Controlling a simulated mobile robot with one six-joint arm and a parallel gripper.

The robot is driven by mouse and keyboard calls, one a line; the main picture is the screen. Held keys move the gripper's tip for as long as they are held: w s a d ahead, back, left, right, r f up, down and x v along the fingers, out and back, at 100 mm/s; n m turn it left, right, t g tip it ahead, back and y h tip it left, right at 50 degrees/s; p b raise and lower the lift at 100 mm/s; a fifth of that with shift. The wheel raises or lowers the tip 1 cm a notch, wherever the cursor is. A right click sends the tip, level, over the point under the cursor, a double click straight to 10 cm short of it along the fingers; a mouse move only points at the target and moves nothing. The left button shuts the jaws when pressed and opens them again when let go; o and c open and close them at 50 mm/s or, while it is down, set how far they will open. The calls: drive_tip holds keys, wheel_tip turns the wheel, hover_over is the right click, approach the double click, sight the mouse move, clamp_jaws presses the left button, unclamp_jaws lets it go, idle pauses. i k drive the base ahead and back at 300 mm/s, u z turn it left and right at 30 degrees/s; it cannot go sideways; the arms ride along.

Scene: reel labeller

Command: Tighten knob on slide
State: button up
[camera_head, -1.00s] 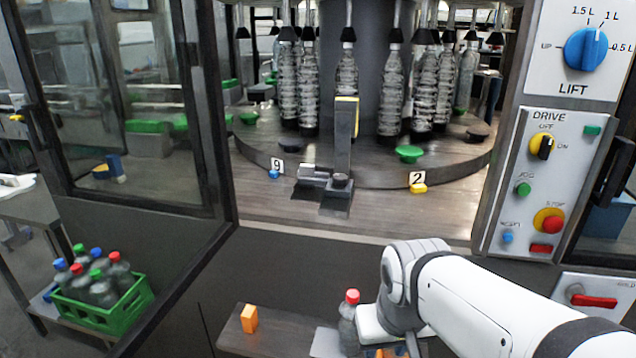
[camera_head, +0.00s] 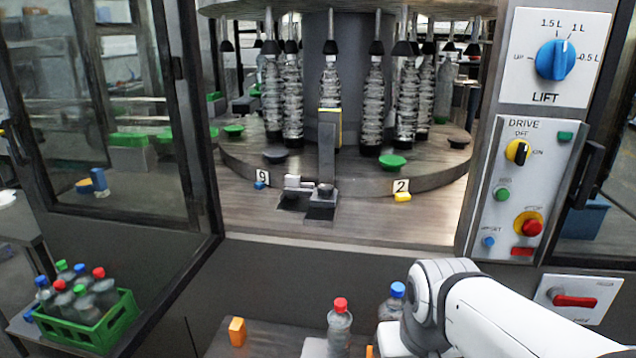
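The slide (camera_head: 299,184) is a small silver and dark block on the machine's wooden deck, at the foot of an upright grey post (camera_head: 327,155) with a yellow edge. A small dark round knob (camera_head: 326,190) sits at the post's base; how tight it is cannot be seen. My white arm reaches in from the lower right, in front of and below the deck, well apart from the slide. My gripper is not in view, hidden by the arm or below the picture's edge.
A turntable (camera_head: 430,181) with hanging clear bottles stands behind the slide. Number plates 9 (camera_head: 262,177) and 2 (camera_head: 401,186) flank it. Control panels (camera_head: 520,190) stand right. A red-capped bottle (camera_head: 340,325), blue-capped bottle (camera_head: 392,305) and orange block (camera_head: 237,331) are on the lower shelf.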

sight(325, 189)
drive_tip(key=u, duration=0.05)
drive_tip(key=i, duration=0.95)
drive_tip(key=z, duration=0.05)
